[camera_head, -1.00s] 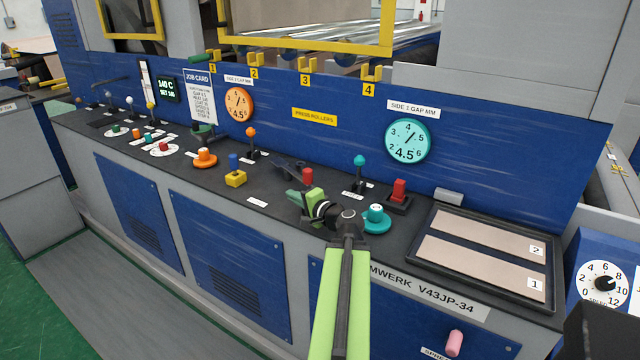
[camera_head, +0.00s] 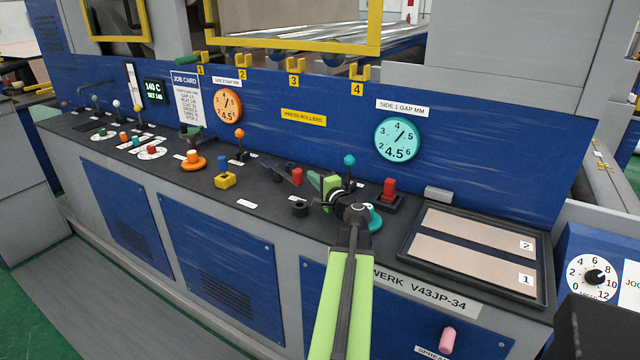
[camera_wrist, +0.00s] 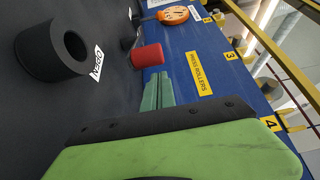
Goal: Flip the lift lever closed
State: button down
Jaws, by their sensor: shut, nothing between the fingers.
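A dark lever with a red grip (camera_head: 297,175) stands on the black console top, near the middle of the panel. The red grip also shows in the wrist view (camera_wrist: 147,55). I cannot read a label that names it as the lift lever. My gripper (camera_head: 326,185) is shut and empty, just right of the red grip in the head view. In the wrist view its green body (camera_wrist: 180,150) fills the bottom, with the red grip beyond the fingers. I see no clear contact between them. The lever's base is partly hidden.
A teal-ball lever (camera_head: 349,161), a teal knob (camera_head: 374,218) and a red block-shaped control (camera_head: 389,188) stand close to the right of my gripper. A black ring-shaped piece (camera_head: 299,208) is in front of the lever. An orange-ball lever (camera_head: 239,134) and yellow block (camera_head: 225,180) are further left.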

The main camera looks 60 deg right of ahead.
jog(key=x, duration=0.3)
jog(key=shift+w+d, duration=0.1)
jog(key=shift+w, duration=0.1)
jog(key=shift+w+a, duration=0.25)
jog(key=shift+a, duration=0.85)
